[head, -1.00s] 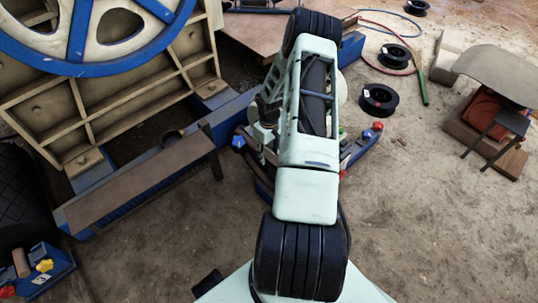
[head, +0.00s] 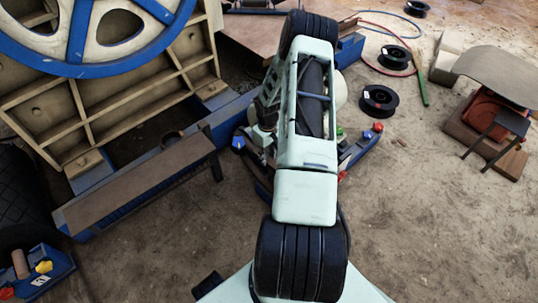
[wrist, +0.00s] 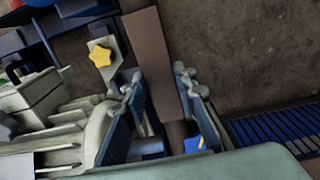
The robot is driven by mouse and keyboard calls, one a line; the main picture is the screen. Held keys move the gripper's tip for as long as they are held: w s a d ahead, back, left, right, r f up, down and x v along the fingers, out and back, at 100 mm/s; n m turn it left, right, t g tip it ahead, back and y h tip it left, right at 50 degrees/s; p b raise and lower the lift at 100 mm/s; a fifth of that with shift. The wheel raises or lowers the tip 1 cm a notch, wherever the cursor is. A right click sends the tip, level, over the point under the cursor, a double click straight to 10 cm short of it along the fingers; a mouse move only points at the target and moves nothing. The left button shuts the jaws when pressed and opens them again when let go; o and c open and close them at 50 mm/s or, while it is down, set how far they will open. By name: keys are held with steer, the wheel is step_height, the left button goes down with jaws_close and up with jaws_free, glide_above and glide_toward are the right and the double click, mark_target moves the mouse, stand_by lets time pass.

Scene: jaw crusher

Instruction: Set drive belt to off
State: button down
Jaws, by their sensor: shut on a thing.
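In the wrist view, the two blue-padded fingers of my gripper (wrist: 160,76) stand on either side of a brown bar-shaped handle (wrist: 152,45). The jaws are shut on the handle, which runs up and away between them. A yellow star-shaped knob (wrist: 101,55) sits on a pale plate left of the handle. I see no label that names the drive belt or marks off. In the head view my arm covers the gripper and most of the handle's surroundings. Blue, green and red knobs (head: 377,127) show beside my arm there.
A crusher with a large blue wheel (head: 77,38) stands at the left. A small blue box (head: 55,272) with a yellow knob sits lower left. Black spools (head: 378,100) and hoses lie behind at the right. The dirt floor at the lower right is clear.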

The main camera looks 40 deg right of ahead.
steer(key=a+f, duration=0.1)
steer(key=a+f+b, duration=0.1)
steer(key=a, duration=0.1)
steer(key=a+f, duration=0.1)
steer(key=shift+s+a+f, duration=0.2)
steer(key=shift+a+f, duration=0.05)
steer(key=shift+a, duration=0.05)
steer(key=c, duration=1.6)
jaws_free()
steer(key=shift+f, duration=0.1)
step_height(320, 180, up, 12)
steer(key=shift+r, duration=0.1)
